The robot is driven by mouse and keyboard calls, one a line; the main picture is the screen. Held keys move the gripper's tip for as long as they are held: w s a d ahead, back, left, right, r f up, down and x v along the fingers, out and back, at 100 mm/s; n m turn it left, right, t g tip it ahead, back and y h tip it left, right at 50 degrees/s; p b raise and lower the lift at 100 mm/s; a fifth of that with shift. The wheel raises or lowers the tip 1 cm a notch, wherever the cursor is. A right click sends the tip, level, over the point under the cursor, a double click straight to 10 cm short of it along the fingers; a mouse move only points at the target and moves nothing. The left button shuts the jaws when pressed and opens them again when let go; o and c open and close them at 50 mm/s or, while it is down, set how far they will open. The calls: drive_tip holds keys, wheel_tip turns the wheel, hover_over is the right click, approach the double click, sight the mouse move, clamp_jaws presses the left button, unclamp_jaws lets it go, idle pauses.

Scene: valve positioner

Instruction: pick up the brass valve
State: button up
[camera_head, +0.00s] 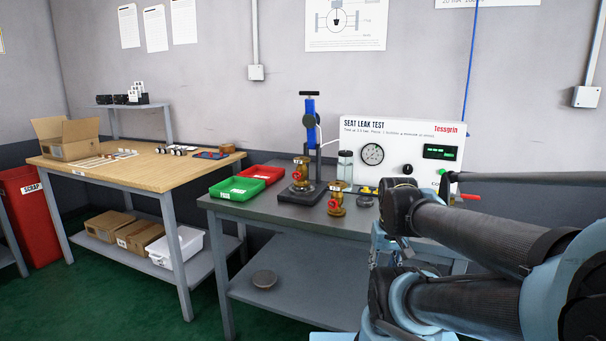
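Two brass valves with red handles show in the head view. One brass valve (337,198) stands upright on the grey bench, near its front edge. The other brass valve (301,175) sits on the dark base of the blue-topped test stand, behind and left of the first. My arm reaches in from the right, with its joints over the right part of the bench. My gripper is not clearly made out among the arm links right of the valves, and its fingers cannot be told apart. Neither valve is visibly touched by my arm.
A green tray (236,188) and a red tray (262,174) lie left of the test stand (310,130). The white seat leak tester (402,150) stands behind. A clear jar (345,163) and a small dark part (365,200) are near the valves. A wooden table (130,168) stands left.

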drive_tip(key=o, duration=0.5)
drive_tip(key=shift+s+a+r, duration=0.15)
drive_tip(key=shift+s+r, duration=0.05)
drive_tip(key=shift+r, duration=0.05)
drive_tip(key=o, duration=0.7)
drive_tip(key=r, duration=0.1)
drive_tip(key=w+r, duration=0.1)
drive_tip(key=shift+w+a+r+n, duration=0.1)
drive_tip(key=shift+a+r+n, duration=0.2)
drive_tip(key=shift+n, duration=0.1)
drive_tip(key=shift+c, duration=0.2)
wheel_tip(320, 180, up, 28)
drive_tip(key=n+y, duration=0.4)
drive_tip(key=n, duration=0.7)
hover_over(301, 159)
drive_tip(key=s+d, duration=0.2)
drive_tip(key=d, duration=0.2)
drive_tip(key=x, duration=1.1)
drive_tip(key=shift+w+a, duration=0.1)
drive_tip(key=shift+w, duration=0.05)
drive_tip(key=shift+x, duration=3.05)
